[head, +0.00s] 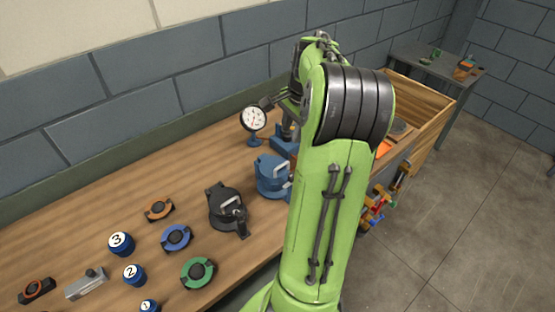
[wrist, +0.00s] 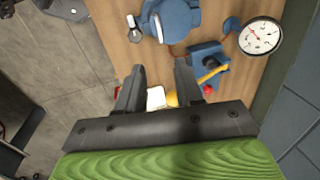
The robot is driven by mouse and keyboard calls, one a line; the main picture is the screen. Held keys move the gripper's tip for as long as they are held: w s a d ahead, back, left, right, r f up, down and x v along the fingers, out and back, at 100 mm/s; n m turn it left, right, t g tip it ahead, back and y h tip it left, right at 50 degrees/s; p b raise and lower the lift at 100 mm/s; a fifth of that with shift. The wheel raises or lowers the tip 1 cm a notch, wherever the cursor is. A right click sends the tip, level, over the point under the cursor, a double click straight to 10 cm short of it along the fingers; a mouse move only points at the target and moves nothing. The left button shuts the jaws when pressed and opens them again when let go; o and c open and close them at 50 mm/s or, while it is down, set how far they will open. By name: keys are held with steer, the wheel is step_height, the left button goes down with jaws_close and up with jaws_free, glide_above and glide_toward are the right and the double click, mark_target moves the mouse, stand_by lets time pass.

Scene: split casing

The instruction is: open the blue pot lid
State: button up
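The blue pot (head: 270,174) stands on the wooden bench in the head view, just left of my arm, which hides its right side. Its lid looks down on the body, with a light metal handle at the side. In the wrist view the blue pot (wrist: 178,18) is at the top edge, partly cut off, with the pale handle (wrist: 157,28) on its left. My gripper (wrist: 159,75) is open and empty, its two dark fingers apart and pointing toward the pot without visible contact. In the head view my green arm hides most of the gripper.
A blue box (wrist: 207,62) with a yellow lever and red button sits beside my right finger. A dial gauge (head: 253,119) stands behind the pot. A dark pot (head: 226,207) stands left of it. Several knobs and numbered blue pieces lie further left.

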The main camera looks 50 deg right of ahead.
mark_target(284, 164)
steer(key=w+f, duration=0.1)
steer(key=f, duration=0.3)
steer(key=f+b, duration=0.1)
steer(key=f, duration=0.4)
steer(key=w+f, duration=0.1)
steer(key=f, duration=0.4)
steer(key=shift+w+d+b, duration=0.3)
steer(key=shift+w+d, duration=0.05)
steer(key=shift+d, duration=0.05)
jaws_close()
stand_by(0.4)
